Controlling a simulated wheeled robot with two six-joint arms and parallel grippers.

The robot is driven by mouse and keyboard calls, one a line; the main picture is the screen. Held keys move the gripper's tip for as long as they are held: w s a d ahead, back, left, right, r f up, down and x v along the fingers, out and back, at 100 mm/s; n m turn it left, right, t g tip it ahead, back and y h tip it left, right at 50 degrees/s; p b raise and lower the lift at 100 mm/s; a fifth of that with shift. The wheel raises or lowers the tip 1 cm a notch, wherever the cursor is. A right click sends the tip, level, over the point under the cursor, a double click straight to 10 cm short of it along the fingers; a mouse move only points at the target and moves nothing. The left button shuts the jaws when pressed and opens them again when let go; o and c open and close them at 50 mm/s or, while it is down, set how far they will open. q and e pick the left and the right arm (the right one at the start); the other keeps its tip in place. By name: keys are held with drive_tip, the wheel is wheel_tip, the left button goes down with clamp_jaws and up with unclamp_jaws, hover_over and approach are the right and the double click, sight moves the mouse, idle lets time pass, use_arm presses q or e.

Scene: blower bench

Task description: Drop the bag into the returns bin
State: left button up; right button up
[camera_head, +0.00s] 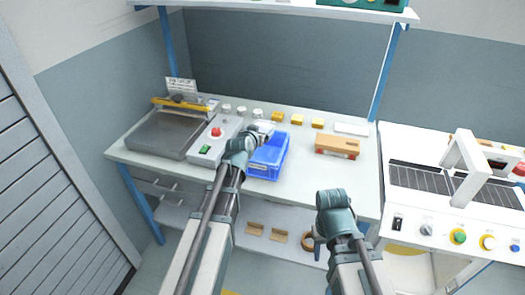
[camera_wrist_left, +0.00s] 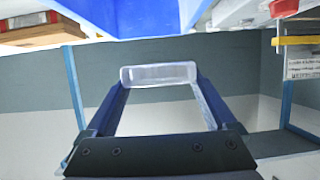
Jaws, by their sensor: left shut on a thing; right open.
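A small, pale, translucent bag (camera_wrist_left: 158,75) is held between the fingertips of my left gripper in the left wrist view. In the head view my left gripper (camera_head: 262,131) is at the back left part of an open blue bin (camera_head: 263,172) on the bench. The bag shows there only as a small pale patch. The bin also shows at the top of the left wrist view (camera_wrist_left: 150,18). I cannot tell how high the bag is above the bin. My right gripper (camera_head: 319,240) is low in front of the bench, away from the bin; its fingers are mostly hidden.
A sealing machine (camera_head: 168,135) and a control box with a red button (camera_head: 216,132) stand left of the bin. A wooden block (camera_head: 338,147) and several yellow pieces (camera_head: 297,119) lie right and behind. A white machine (camera_head: 459,180) stands at the far right.

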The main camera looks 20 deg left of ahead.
use_arm(q)
drive_tip(key=f+b, duration=0.5)
drive_tip(key=b, duration=0.1)
drive_tip(key=shift+w+a+f, duration=0.1)
drive_tip(key=shift+w+f, duration=0.15)
drive_tip(key=shift+f, duration=0.15)
use_arm(e)
wheel_tip(320, 180, down, 6)
drive_tip(key=shift+r, duration=0.1)
use_arm(q)
drive_tip(key=o, duration=1.1)
drive_tip(key=shift+o, duration=0.2)
